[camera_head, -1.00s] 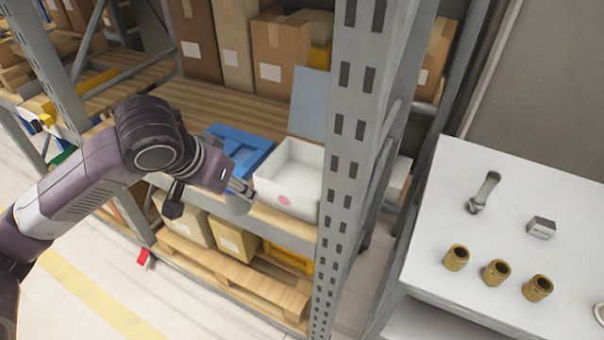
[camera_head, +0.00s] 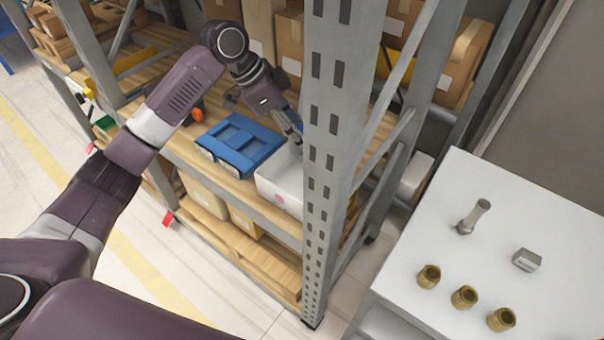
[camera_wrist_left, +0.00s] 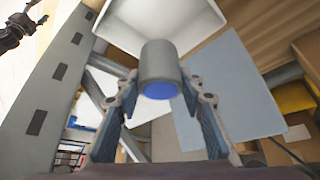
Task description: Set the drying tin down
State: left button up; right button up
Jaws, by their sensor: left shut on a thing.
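My left gripper (camera_head: 288,122) reaches in over the rack shelf, partly behind the grey upright. In the left wrist view its fingers (camera_wrist_left: 160,88) are shut on the drying tin, a grey cylinder (camera_wrist_left: 160,62) with a blue round end. In the head view I cannot make the tin out clearly. The white open box (camera_head: 279,188) stands on the shelf below the gripper, its right part hidden by the upright; it shows behind the tin in the wrist view (camera_wrist_left: 200,18). A dark jointed shape at that view's upper left may be my right gripper; its fingers are unclear.
A blue crate (camera_head: 238,143) sits left of the white box. The grey perforated upright (camera_head: 328,130) stands close to the gripper. Cartons (camera_head: 262,28) line the shelf's back. A white table (camera_head: 490,225) at right holds a metal piece, a small grey block and three brass fittings.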

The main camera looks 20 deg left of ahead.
pick_arm(q)
notch_tip(320, 180, down, 11)
jog(key=shift+r+p, duration=0.1)
jog(key=shift+p, duration=0.85)
notch_tip(320, 180, down, 4)
jog(key=shift+f+p, duration=0.1)
jog(key=shift+p, duration=0.35)
pick_arm(e)
jog(key=r, duration=0.1)
jog(key=d+r, duration=0.1)
jog(key=r, duration=0.1)
jog(key=shift+w+r, duration=0.1)
pick_arm(q)
jog(key=shift+f, duration=0.2)
jog(key=o, duration=1.2)
pick_arm(e)
jog(key=shift+a, duration=0.4)
pick_arm(q)
jog(key=shift+r, duration=0.1)
